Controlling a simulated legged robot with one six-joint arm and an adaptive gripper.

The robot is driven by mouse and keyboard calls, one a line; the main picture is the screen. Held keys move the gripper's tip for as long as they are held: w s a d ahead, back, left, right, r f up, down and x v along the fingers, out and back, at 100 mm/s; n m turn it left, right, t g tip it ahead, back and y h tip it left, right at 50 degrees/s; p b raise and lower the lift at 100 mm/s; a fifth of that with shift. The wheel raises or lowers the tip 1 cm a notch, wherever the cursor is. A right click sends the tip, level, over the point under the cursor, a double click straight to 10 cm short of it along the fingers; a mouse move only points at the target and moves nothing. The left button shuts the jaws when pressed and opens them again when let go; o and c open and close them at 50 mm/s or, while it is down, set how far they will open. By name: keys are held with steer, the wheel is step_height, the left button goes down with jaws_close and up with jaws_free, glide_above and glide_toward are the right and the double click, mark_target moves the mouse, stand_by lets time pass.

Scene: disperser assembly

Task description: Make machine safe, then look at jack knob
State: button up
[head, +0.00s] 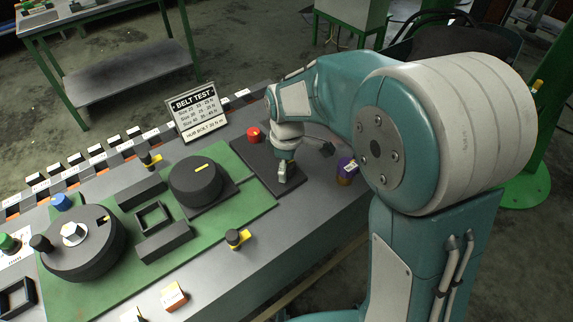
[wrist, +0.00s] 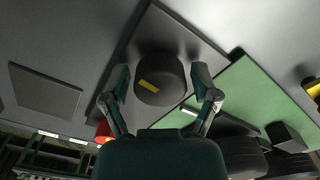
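My gripper (head: 285,172) points down over a dark plate (head: 258,160) at the right of the bench. In the wrist view its two fingers (wrist: 161,88) are apart, on either side of a round black knob (wrist: 160,77) with a yellow mark. I cannot tell whether they touch the knob; my gripper hides it in the head view. A red button (head: 254,135) stands left of my gripper and also shows in the wrist view (wrist: 103,131). I cannot tell which knob is the jack knob.
A large black disc (head: 195,178) and a bigger drum (head: 88,258) stand on the green board (head: 240,205). Black-and-yellow knobs (head: 150,161) (head: 236,239) sit beside them. A belt test sign (head: 195,110) stands behind. A purple-and-yellow item (head: 347,170) is right of my gripper.

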steer(key=shift+r, duration=0.2)
step_height(320, 180, up, 12)
steer(key=shift+a+f, duration=0.15)
steer(key=shift+f, duration=0.05)
stand_by(0.4)
stand_by(0.3)
steer(key=s+d+r+m+t, duration=0.1)
steer(key=s+d+m+t, duration=0.1)
steer(key=s+d+m, duration=0.4)
steer(key=s+d+r+m+t, duration=0.1)
steer(key=s+d+m+t, duration=0.2)
steer(key=s+d+m, duration=0.4)
steer(key=s+m, duration=0.1)
steer(key=s, duration=0.5)
steer(key=shift+r+t, duration=0.25)
steer(key=shift+t, duration=0.05)
stand_by(0.8)
